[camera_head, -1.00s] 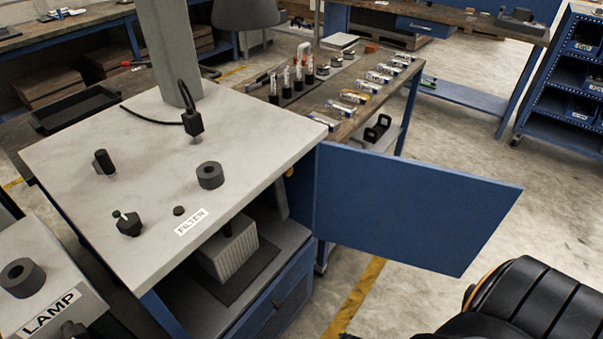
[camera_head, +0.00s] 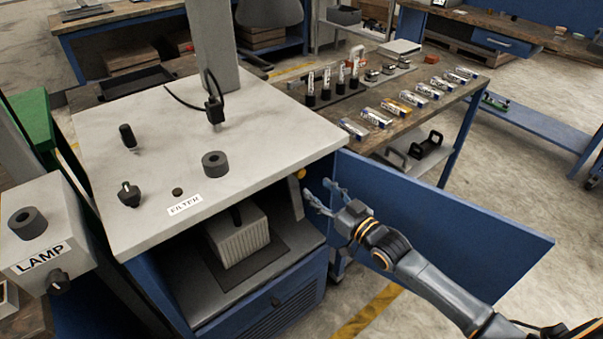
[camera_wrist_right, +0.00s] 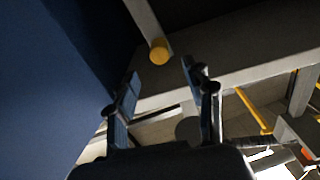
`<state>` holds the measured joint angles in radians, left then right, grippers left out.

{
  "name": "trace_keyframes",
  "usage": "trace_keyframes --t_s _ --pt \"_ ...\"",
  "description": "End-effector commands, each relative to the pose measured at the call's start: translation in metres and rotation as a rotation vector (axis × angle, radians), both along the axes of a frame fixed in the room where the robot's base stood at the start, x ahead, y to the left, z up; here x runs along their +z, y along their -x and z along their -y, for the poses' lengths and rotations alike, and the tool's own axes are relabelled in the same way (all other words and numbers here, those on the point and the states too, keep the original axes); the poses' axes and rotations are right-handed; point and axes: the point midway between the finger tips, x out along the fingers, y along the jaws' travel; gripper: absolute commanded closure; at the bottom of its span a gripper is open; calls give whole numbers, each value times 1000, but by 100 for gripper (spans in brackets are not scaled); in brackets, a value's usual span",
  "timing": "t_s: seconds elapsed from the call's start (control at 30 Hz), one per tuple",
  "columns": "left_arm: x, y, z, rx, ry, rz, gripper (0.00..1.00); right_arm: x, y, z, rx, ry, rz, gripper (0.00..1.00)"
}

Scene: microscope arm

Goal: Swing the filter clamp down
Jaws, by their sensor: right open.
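The filter clamp appears to be the pale grey bar with a yellow end (camera_head: 301,174), at the right side of the cabinet's open front, just under the white top. In the right wrist view its yellow end (camera_wrist_right: 159,52) shows just ahead of the fingers, and the bar runs up and left from it. My right gripper (camera_head: 317,190) is open and empty, just right of the clamp. In the right wrist view its two fingers (camera_wrist_right: 160,75) are spread, one to each side below the yellow end. They look apart from it. My left gripper is not in view.
The open blue door (camera_head: 450,225) stands right of and behind my right gripper. A ribbed grey block (camera_head: 240,238) sits inside the cabinet. The white top (camera_head: 130,215) overhangs it, with a FILTER label (camera_head: 185,205). The LAMP box (camera_head: 38,255) is at left.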

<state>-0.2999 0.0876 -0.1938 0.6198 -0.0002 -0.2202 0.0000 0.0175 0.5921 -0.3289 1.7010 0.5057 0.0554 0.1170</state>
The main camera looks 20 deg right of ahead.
Motion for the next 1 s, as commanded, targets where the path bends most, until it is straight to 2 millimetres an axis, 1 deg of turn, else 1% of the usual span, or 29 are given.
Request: trace_keyframes --t_s 0.03,0.2,0.3,0.4,0.5,0.6,0.83,0.87,0.9,0.97,1.0 --pt "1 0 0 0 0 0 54 2 -13 -5 0 -1 4 48" --pt "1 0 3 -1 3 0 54 1 -46 -16 -1 -2 2 48" --pt "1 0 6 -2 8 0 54 1 -61 -22 0 -1 2 48" --pt "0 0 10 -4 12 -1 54 0 -72 -26 -1 -1 0 48" --pt "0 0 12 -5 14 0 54 0 -79 -28 -1 0 0 48" --pt "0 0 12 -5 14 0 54 0 -82 -30 0 0 -1 48" --pt "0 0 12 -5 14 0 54 0 -82 -30 0 0 -1 48" --pt "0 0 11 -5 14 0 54 0 -82 -30 0 0 -1 50" --pt "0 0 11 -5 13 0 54 0 -82 -30 0 0 -1 58" --pt "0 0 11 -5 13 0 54 0 -82 -30 0 0 -1 70" --pt "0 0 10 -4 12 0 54 0 -82 -30 0 0 -1 78"
